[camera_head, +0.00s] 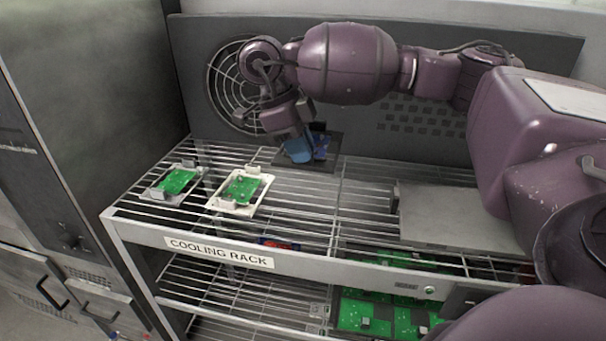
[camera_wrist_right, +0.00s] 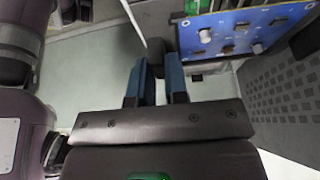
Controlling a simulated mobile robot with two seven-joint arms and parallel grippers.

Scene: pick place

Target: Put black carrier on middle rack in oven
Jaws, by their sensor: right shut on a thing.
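The black carrier (camera_head: 318,166) is at the back of the cooling rack's top shelf, with a blue circuit board (camera_wrist_right: 240,32) on it. My right gripper (camera_head: 292,147) is shut on the carrier's edge, and its blue fingers close around a small dark tab in the right wrist view (camera_wrist_right: 160,75). The gripper hides part of the carrier in the head view. I cannot tell whether the carrier touches the rack or is held just above it. I cannot make out an oven's middle rack. My left gripper is not in view.
The cooling rack (camera_head: 218,252) has two white carriers with green boards, at left (camera_head: 158,195) and beside it (camera_head: 230,208). A flat grey plate (camera_head: 450,215) lies right on the rack. A dark fan panel (camera_head: 360,140) stands behind. A tall grey cabinet (camera_head: 95,70) stands left.

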